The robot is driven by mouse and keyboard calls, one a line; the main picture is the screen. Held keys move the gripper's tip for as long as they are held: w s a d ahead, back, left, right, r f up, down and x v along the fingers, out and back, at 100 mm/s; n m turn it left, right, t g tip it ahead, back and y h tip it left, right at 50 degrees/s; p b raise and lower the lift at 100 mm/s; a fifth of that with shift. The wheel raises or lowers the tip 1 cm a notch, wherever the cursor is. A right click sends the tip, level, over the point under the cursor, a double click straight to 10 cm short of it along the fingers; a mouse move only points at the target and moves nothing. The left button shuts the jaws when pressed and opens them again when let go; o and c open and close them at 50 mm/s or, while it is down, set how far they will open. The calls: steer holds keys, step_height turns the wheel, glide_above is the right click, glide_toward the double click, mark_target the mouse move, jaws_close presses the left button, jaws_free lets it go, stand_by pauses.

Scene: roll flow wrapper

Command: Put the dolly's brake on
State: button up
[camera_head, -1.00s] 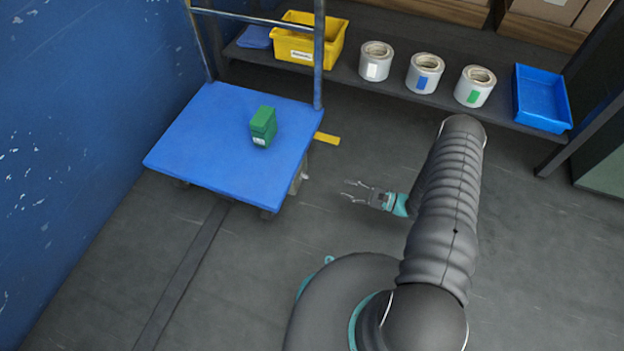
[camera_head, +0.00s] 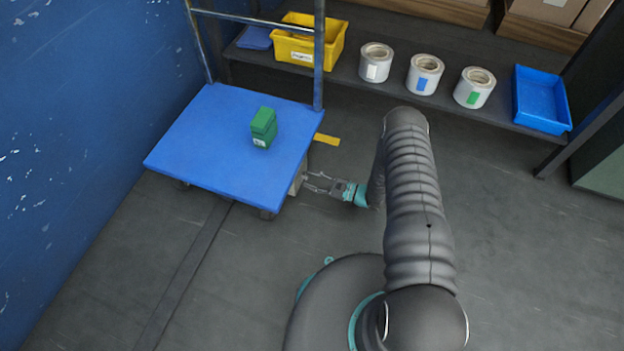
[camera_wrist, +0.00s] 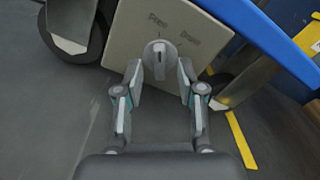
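The dolly (camera_head: 215,160) has a blue deck and stands at the left in the head view. A beige panel (camera_wrist: 125,40) on its side fills the top of the wrist view. The bar lies nearly upright in the picture, roughly in line with the left label. My gripper (camera_wrist: 160,72) is open, with one finger on each side of the knob; I cannot tell whether they touch it. The head view shows my gripper (camera_head: 312,182) beside the panel, below deck height.
A green box (camera_head: 263,128) sits on the deck. Dolly wheels (camera_wrist: 72,45) flank the panel. A yellow floor strip (camera_head: 327,139) lies beside the dolly. Floor in front is clear.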

steer(key=shift+w+a, duration=0.1)
steer(key=shift+a, duration=0.15)
jaws_close()
